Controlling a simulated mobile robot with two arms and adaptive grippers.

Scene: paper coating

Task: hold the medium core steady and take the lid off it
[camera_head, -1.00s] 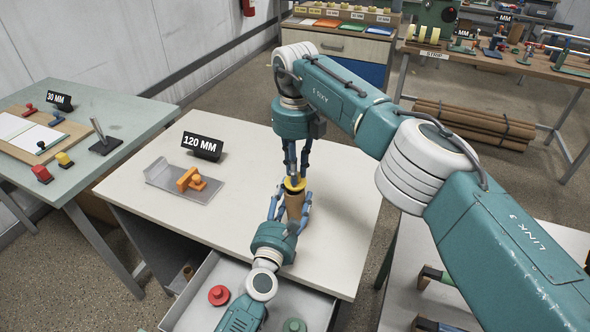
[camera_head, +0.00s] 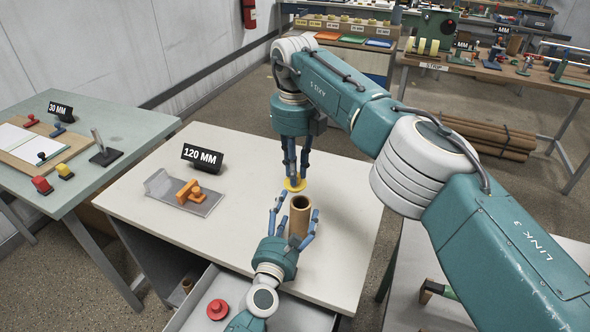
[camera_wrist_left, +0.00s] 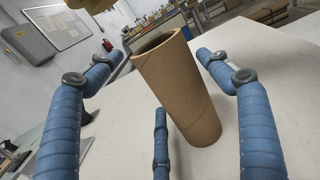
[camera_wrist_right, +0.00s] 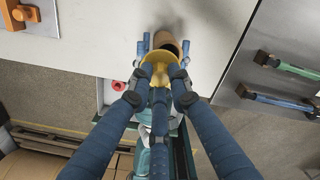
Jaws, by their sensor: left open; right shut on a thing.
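The medium core (camera_head: 300,214) is a brown cardboard tube standing upright on the white table, its top open. It fills the middle of the left wrist view (camera_wrist_left: 177,90). My left gripper (camera_head: 291,212) is open, its blue fingers spread around the core with gaps at the sides. My right gripper (camera_head: 294,176) is shut on the yellow lid (camera_head: 293,185), held above and just behind the core, apart from it. In the right wrist view the lid (camera_wrist_right: 159,58) sits between the fingers and partly hides the core (camera_wrist_right: 166,40).
A 120 MM sign (camera_head: 202,157) and a grey plate with an orange clamp (camera_head: 189,191) stand on the table to the left. An open drawer below holds a red lid (camera_head: 217,309). The table's right side is clear.

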